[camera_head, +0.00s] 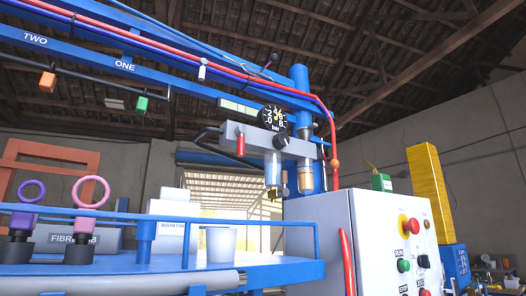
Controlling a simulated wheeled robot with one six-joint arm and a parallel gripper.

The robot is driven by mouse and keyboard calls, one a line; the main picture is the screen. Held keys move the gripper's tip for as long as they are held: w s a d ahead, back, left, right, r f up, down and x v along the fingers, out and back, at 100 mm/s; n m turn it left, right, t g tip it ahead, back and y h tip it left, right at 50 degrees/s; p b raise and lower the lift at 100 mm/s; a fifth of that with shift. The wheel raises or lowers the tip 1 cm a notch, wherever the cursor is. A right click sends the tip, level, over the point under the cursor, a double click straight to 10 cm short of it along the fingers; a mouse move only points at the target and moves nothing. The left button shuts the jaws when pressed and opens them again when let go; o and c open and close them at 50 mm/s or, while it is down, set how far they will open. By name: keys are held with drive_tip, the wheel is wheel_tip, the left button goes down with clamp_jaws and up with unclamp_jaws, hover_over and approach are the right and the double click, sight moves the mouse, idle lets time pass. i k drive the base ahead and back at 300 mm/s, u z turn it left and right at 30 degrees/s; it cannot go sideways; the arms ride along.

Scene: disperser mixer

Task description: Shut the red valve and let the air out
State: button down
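An air regulator unit (255,138) hangs below a blue beam near the middle. A small red cylindrical part (240,144) sits on its left side, and it may be the red valve. A black lever (207,134) reaches out to the left of the unit. Whether the valve is open or shut is too small to tell. A round black pressure gauge (274,118) marked "bar" is on top, with its needle too small to read surely. Two bowls hang below, a clear one (272,169) and a brownish one (306,175). My gripper is not in view.
A red hose (315,99) runs along the beam and down past an orange ball (335,164). A grey control cabinet (320,228) with buttons stands right. A blue railed platform (285,272) with a white cup (221,245) lies below the unit.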

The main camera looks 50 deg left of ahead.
sight(241, 130)
drive_tip(key=u, duration=0.5)
drive_tip(key=i, duration=0.85)
drive_tip(key=u, duration=0.6)
